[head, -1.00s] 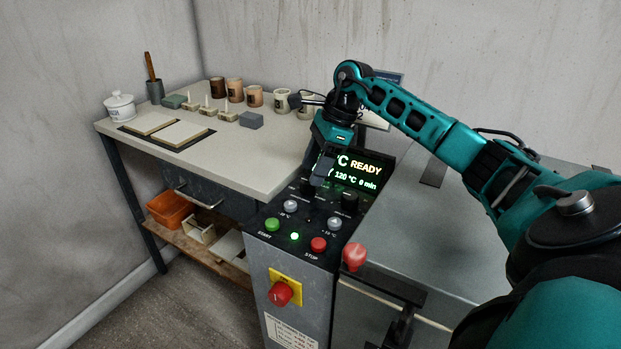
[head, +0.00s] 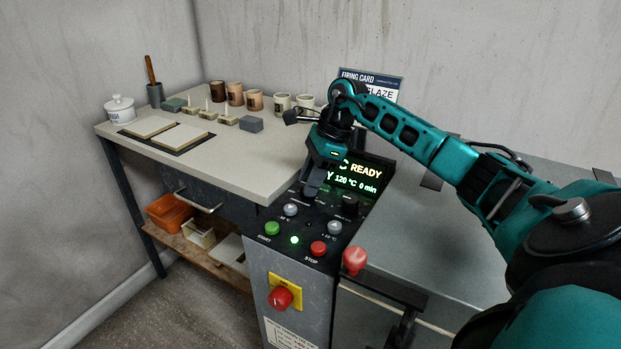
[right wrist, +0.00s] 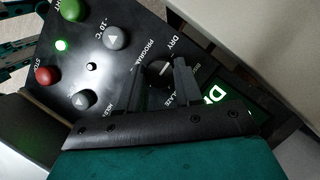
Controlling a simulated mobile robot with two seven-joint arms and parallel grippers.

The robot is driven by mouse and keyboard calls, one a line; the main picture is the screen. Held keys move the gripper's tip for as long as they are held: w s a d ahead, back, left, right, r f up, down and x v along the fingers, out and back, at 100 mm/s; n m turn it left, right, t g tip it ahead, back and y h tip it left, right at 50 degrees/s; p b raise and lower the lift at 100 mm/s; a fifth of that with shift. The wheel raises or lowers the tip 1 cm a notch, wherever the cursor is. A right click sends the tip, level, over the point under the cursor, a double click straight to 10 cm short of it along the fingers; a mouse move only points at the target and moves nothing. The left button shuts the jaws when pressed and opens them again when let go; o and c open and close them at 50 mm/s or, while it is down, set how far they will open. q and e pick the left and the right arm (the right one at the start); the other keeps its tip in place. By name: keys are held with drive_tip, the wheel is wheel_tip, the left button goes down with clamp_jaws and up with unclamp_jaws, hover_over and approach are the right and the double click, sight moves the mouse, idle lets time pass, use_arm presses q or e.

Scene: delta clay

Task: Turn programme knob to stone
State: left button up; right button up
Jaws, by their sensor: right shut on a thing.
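The black programme knob (right wrist: 159,72) shows in the right wrist view on the dark control panel (right wrist: 118,68), with a white pointer line on top. Lettering around it includes "DRY" and part of "PROGRAMME"; I cannot tell exactly which mark the line meets. My right gripper (right wrist: 162,80) is shut on the programme knob, one finger at each side. In the head view my right gripper (head: 311,190) reaches down to the panel's upper left and hides the knob. The display (head: 356,178) reads "READY", "120 °C" and "0 min", partly covered by the gripper. My left gripper is out of view.
A second black knob (head: 350,204) is close to the right. Grey buttons (head: 290,209), a green start button (head: 272,228) and a red stop button (head: 318,248) lie nearer. A red switch (head: 281,297) is on the front. The bench (head: 250,165) holds cups and tiles.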

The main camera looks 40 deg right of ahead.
drive_tip(key=shift+c, duration=1)
